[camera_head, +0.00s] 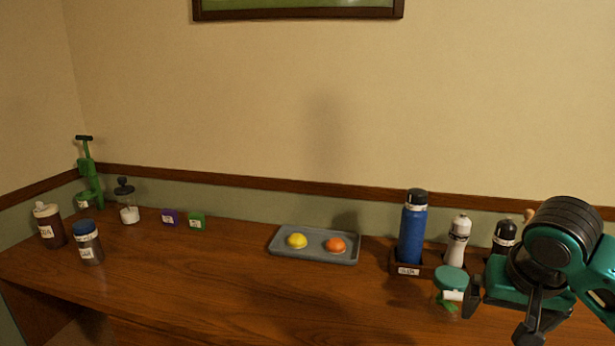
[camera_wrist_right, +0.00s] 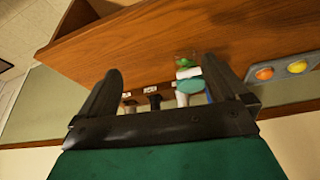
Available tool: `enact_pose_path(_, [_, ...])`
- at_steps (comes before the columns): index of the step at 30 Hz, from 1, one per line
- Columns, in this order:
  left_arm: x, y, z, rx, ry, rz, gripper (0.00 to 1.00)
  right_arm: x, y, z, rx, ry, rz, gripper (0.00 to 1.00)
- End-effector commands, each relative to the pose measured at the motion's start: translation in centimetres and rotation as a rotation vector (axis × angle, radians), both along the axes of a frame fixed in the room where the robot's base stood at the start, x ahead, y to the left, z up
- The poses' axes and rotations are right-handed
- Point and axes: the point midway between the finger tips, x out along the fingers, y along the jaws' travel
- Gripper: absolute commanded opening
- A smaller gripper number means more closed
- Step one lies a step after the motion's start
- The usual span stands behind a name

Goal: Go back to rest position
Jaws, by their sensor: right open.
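My right gripper (camera_head: 500,312) is at the lower right of the head view, in front of the right end of the counter. Its teal and black arm comes in from the right edge. In the right wrist view the two dark fingers of my right gripper (camera_wrist_right: 168,70) stand wide apart with nothing held between them. The wrist view appears upside down, with the wooden counter (camera_wrist_right: 200,30) at the top. My left gripper is not in view.
A wooden rack (camera_head: 430,270) holds a blue bottle (camera_head: 412,230) and white grinder (camera_head: 459,240), near a black grinder (camera_head: 504,236). A green-lidded item (camera_head: 450,280) is beside my gripper. A grey tray (camera_head: 315,257) holds yellow and orange items. Several containers stand left; the counter's centre front is clear.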

Motion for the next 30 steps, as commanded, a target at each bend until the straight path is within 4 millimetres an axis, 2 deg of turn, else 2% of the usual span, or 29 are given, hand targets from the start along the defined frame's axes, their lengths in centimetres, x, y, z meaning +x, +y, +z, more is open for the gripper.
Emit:
enact_pose_path(1, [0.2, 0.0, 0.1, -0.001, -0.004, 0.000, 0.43, -0.1, 0.1, -0.2, 0.001, 0.003, 0.005, 1.00])
enact_pose_path(3, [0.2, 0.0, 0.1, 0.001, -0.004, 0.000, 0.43, -0.8, 1.6, -2.3, 0.011, 0.016, 0.074, 1.00])
enact_pose_path(10, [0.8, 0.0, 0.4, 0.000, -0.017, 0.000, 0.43, -3.3, 5.5, -7.5, 0.040, 0.024, 0.259, 1.00])
enact_pose_path(14, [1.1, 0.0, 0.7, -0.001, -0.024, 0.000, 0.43, -5.9, 7.7, -10.8, 0.063, 0.024, 0.362, 1.00])
enact_pose_path(18, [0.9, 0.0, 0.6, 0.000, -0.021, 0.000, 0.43, -9.5, 9.4, -13.8, 0.078, 0.019, 0.452, 1.00])
enact_pose_path(23, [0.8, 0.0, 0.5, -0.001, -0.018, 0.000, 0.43, -13.6, 10.0, -16.3, 0.066, 0.023, 0.510, 1.00])
enact_pose_path(30, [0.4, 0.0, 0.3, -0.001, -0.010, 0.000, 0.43, -18.9, 9.2, -18.3, 0.009, 0.065, 0.544, 1.00])
